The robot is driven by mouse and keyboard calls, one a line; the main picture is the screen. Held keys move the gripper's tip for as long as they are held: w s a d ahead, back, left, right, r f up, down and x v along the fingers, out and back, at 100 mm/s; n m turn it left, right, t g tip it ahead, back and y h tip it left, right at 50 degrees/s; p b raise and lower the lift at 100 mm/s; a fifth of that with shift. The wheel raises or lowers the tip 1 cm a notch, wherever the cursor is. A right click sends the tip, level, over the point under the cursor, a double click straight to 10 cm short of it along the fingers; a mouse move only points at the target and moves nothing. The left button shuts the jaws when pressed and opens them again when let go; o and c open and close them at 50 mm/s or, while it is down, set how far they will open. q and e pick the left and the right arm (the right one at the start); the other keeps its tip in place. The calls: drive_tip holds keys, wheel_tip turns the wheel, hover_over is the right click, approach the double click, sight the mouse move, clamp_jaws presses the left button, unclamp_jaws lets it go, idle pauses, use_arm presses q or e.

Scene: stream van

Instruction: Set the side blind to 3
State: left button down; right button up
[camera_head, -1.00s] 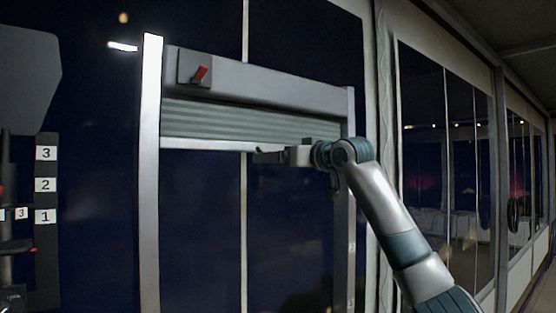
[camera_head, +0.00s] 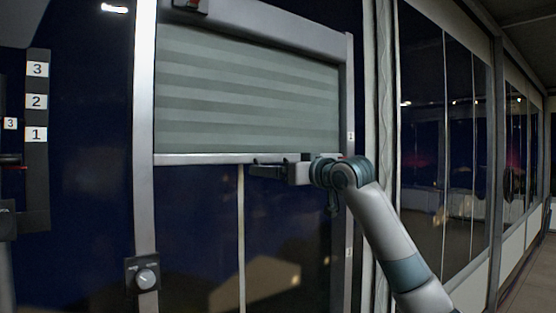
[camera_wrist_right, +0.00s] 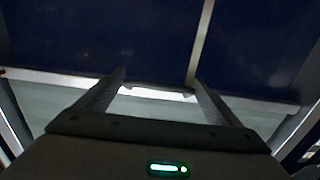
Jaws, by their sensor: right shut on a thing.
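The side blind (camera_head: 245,95) hangs in a metal frame, its grey-green striped cloth lowered over the upper part of the dark window. Its pale bottom bar (camera_head: 210,159) lies nearly level, a little below a small white label (camera_head: 350,136) on the right rail. A lower label (camera_head: 348,252) is too small to read. My right gripper (camera_head: 268,168) is at the bottom bar, right of its middle. In the right wrist view, the bright bar's grip (camera_wrist_right: 157,92) lies between the fingers, which are shut on it. My left gripper is out of view.
A dark strip (camera_head: 37,190) at left carries labels 3, 2 and 1. The window below the bar is clear.

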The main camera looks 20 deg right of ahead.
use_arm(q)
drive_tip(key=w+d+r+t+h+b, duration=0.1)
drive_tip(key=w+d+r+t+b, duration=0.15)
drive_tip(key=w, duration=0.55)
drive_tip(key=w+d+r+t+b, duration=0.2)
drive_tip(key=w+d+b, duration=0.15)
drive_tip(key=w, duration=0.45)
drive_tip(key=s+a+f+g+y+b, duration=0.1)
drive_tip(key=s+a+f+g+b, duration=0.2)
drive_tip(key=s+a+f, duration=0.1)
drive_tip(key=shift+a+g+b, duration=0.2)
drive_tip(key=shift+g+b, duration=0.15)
use_arm(e)
wheel_tip(320, 180, down, 33)
drive_tip(key=shift+r, duration=0.1)
drive_tip(key=o, duration=1.4)
drive_tip(key=shift+c, duration=0.2)
